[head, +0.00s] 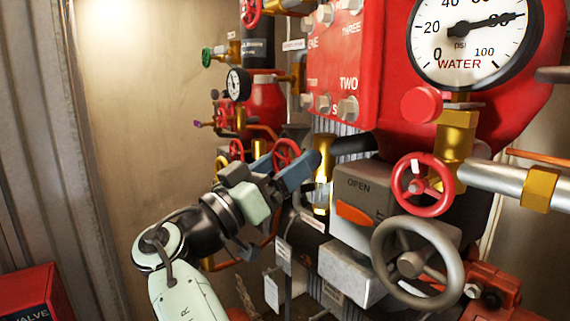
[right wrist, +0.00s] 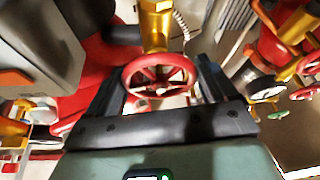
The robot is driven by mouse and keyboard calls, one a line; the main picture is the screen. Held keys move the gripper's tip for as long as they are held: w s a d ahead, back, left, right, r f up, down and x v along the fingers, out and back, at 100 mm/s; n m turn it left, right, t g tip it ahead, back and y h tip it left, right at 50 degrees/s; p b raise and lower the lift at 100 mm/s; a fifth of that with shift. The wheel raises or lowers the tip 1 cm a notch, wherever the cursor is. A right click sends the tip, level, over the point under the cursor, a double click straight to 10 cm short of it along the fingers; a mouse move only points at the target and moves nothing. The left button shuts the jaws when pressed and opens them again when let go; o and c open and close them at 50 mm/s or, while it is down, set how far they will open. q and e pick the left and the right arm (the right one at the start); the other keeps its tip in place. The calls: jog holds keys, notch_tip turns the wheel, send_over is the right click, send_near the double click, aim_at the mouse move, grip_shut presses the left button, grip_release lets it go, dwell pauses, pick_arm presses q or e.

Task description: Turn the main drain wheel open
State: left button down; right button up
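A small red handwheel (head: 287,152) sits on a brass valve in the middle of the head view. In the right wrist view the red wheel (right wrist: 160,68) lies between my two fingers, with gaps at both sides. No label on it is readable, so I cannot tell if it is the main drain wheel. My right gripper (head: 296,160) is open around this wheel and partly hides it in the head view. The gripper shows in the right wrist view too (right wrist: 159,75). My left gripper is out of view.
A larger red wheel (head: 422,184) and a grey wheel (head: 417,264) stand to the right, beside a grey box (head: 357,208) marked OPEN. A WATER gauge (head: 472,40) hangs above. Several smaller valves and pipes crowd behind. The tan wall (head: 150,130) at left is clear.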

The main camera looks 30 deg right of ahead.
jog(key=shift+f+n+t+b, duration=0.1)
jog(key=shift+n+t+b, duration=0.45)
jog(key=shift+n, duration=0.65)
jog(key=shift+n+t+y+b, duration=0.45)
jog(key=shift+n+y+b, duration=0.05)
jog(key=shift+n, duration=0.5)
jog(key=n+t, duration=0.1)
jog(key=n, duration=0.1)
jog(key=shift+n+y+b, duration=0.3)
jog(key=shift+n+b, duration=0.05)
jog(key=shift+n, duration=0.05)
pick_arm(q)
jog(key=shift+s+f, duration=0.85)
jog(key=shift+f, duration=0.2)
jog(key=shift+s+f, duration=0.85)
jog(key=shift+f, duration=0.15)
pick_arm(e)
jog(key=shift+n+t+y, duration=0.4)
jog(key=shift+n+t, duration=0.1)
jog(key=shift+n, duration=0.6)
jog(key=shift+s, duration=0.1)
